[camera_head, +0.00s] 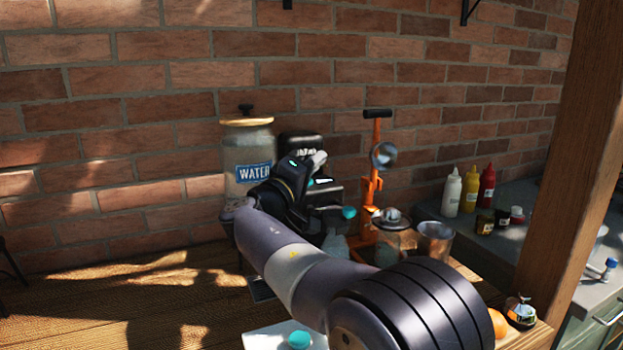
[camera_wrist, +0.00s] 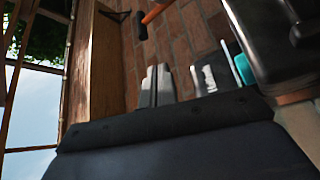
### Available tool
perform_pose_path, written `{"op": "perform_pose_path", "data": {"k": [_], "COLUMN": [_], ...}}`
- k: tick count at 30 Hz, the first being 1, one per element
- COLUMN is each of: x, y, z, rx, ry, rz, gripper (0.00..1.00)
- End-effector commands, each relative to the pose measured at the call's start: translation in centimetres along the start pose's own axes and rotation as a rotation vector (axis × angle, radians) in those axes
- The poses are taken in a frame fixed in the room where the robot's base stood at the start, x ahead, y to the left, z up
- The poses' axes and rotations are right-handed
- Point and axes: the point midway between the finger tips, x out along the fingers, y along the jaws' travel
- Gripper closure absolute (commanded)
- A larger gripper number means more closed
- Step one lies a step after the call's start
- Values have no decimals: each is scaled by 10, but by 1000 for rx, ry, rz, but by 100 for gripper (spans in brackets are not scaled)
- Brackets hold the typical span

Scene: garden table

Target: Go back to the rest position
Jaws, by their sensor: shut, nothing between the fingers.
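My gripper (camera_head: 318,159) is at the end of my raised arm, in front of the dark machine and the water dispenser in the head view. Its light fingertips look shut and empty. In the wrist view, the grey fingers (camera_wrist: 158,86) point up toward the brick wall with nothing held between them. My arm hides part of the table and some of the things behind it.
A water dispenser (camera_head: 248,148), a black machine (camera_head: 298,143) and an orange press (camera_head: 376,140) stand close around my gripper. A glass jar (camera_head: 392,240) and a metal cup (camera_head: 434,240) are to the right. The wooden table (camera_head: 120,290) is clear at left.

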Motion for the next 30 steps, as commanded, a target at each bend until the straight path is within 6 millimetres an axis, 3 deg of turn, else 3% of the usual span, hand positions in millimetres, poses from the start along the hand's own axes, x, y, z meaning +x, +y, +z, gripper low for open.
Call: {"op": "perform_pose_path", "data": {"k": [30], "x": [16], "y": [-9], "z": [-23], "rx": [-198], "ry": [0], "rz": [-135], "gripper": [100]}}
